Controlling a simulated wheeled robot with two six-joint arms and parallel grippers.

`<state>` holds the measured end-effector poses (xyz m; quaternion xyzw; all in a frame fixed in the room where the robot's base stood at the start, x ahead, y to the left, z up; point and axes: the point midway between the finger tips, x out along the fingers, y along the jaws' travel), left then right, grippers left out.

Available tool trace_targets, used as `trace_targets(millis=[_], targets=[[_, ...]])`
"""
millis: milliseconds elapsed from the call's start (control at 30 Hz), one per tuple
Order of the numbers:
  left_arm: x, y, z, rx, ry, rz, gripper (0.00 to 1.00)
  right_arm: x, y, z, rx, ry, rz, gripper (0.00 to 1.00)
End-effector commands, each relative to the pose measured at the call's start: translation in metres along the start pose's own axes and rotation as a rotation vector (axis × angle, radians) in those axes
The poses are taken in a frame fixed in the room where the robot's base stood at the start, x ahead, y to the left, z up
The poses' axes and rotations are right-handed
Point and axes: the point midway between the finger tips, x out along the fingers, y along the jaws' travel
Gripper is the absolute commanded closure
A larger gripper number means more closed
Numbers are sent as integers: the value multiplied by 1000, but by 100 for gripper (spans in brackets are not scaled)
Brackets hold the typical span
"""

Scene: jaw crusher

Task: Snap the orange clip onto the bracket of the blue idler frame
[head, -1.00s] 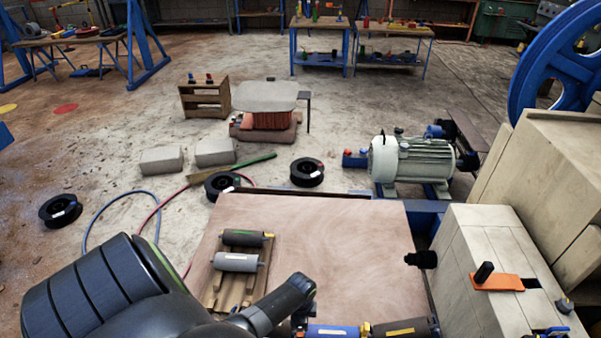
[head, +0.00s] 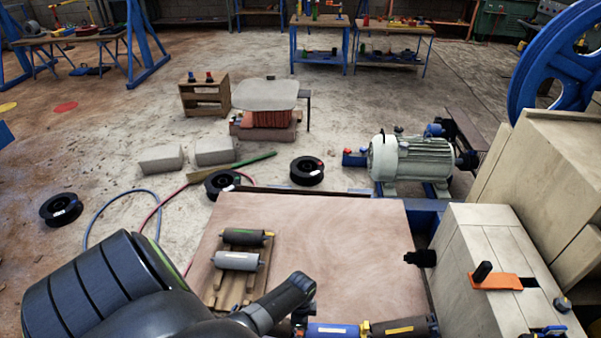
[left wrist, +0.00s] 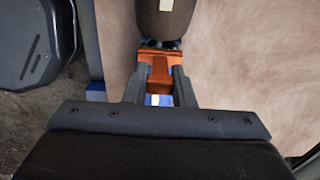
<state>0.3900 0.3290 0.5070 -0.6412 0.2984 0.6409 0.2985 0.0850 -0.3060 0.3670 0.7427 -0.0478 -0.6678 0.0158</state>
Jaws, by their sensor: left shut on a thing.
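In the left wrist view, my left gripper (left wrist: 160,90) is shut on the orange clip (left wrist: 160,68). The clip's far end lies close to a small dark blue part at the near end of a dark roller (left wrist: 160,18). I cannot tell whether the clip touches or sits around the bracket there. Blue frame (left wrist: 158,100) shows below, between the fingers. In the head view, the blue idler part (head: 333,330) and a dark roller (head: 404,327) show at the bottom edge. My left forearm hides the gripper and clip there. My right gripper is not in view.
Two spare rollers (head: 236,261) lie on a wooden rack (head: 215,291) on the pinkish board (head: 345,235). Pale crusher blocks (head: 480,240) with an orange plate (head: 497,282) stand at the right. The board's middle and back are clear.

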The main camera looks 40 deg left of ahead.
Motion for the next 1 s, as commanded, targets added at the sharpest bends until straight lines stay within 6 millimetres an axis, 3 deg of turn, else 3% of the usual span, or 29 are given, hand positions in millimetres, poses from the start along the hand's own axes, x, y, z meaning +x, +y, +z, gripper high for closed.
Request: trace_targets(millis=[1000], targets=[[17, 0, 0, 0, 0, 0, 100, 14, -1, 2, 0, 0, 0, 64]])
